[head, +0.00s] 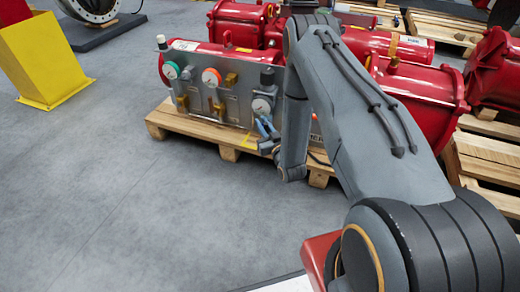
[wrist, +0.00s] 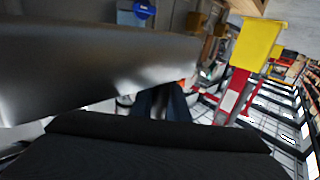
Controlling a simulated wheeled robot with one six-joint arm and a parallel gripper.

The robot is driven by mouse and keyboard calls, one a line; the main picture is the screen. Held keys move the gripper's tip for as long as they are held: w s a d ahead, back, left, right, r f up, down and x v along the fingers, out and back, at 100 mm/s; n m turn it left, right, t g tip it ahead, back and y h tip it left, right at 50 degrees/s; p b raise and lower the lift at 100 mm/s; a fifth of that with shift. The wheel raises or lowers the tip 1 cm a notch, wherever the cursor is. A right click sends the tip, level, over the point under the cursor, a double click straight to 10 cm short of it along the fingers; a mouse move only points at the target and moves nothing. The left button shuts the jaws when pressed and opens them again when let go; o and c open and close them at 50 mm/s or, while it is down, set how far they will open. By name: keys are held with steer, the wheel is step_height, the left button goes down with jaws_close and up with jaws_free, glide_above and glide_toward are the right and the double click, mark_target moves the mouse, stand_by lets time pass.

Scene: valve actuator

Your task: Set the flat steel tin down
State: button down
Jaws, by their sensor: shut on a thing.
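My gripper (head: 265,127) hangs low at the end of the arm in the head view, at the right front of the steel gauge panel (head: 205,97). Its bluish fingers (wrist: 160,102) show in the lower middle of the wrist view, partly covered. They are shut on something. A large smooth grey metal surface (wrist: 90,70) fills the left of the wrist view, close to the fingers. It may be the flat steel tin, but I cannot be sure. The tin's outline is not clear in the head view, where my gripper looks very small.
The red valve actuator (head: 210,55) with the panel lies on a wooden pallet (head: 190,130). More red actuators (head: 425,95) crowd the right. A yellow stand (head: 45,60) is at the upper left. Open grey floor (head: 100,200) lies left and in front of the pallet.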

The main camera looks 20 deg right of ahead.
step_height(320, 180, down, 15)
steer(key=b, duration=0.7)
steer(key=shift+y, duration=0.3)
steer(key=w+b, duration=0.2)
steer(key=w, duration=0.4)
steer(key=w+a+b, duration=0.1)
steer(key=w+b, duration=0.1)
steer(key=w, duration=0.4)
steer(key=w+a+b, duration=0.1)
steer(key=w+b, duration=0.2)
steer(key=w, duration=0.3)
steer(key=shift+w+a+r, duration=0.1)
steer(key=shift+w+a, duration=0.1)
steer(key=shift+w, duration=0.15)
steer(key=shift+b, duration=0.35)
steer(key=shift+s, duration=0.15)
